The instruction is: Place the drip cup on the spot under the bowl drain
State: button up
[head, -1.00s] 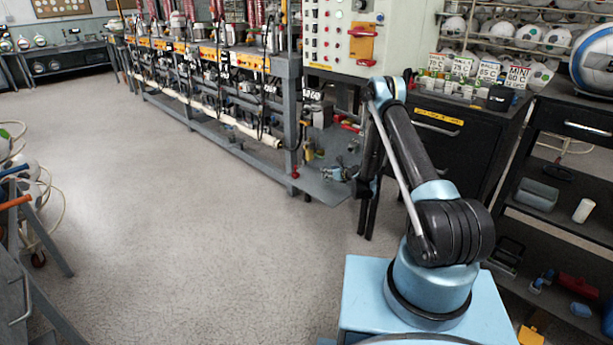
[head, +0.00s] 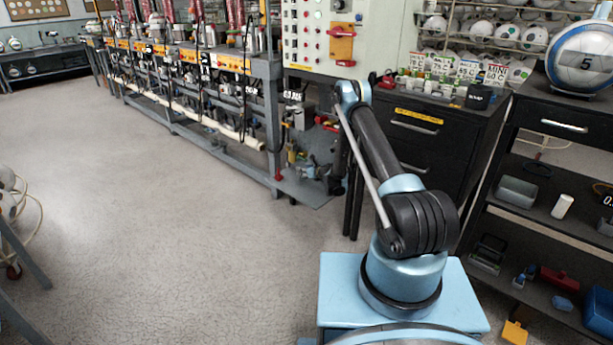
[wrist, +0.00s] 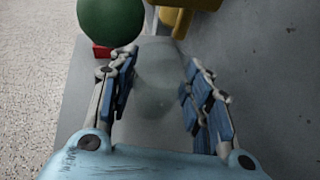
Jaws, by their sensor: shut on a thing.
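My gripper (wrist: 162,95) has its two blue-padded fingers on either side of a pale, translucent cup (wrist: 160,68), which I take to be the drip cup. The cup shows faintly between the fingers in the wrist view, over a grey surface. In the head view my gripper (head: 311,170) is small, low over the grey bottom shelf (head: 302,193) at the near end of the press frame. The cup cannot be made out there. I cannot clearly identify the bowl drain or the spot under it.
In the wrist view a green ball-shaped part (wrist: 111,22) on a red base stands ahead left, and a yellow part (wrist: 182,18) is ahead. The frame's upright (head: 272,125) stands left of my gripper. A black drawer cabinet (head: 425,130) is to the right. Open floor (head: 140,230) lies left.

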jog(key=shift+f, duration=0.95)
jog(key=shift+w+d, duration=0.1)
jog(key=shift+d, duration=0.1)
jog(key=shift+f, duration=0.15)
jog(key=o, duration=1.1)
jog(key=shift+d, duration=0.1)
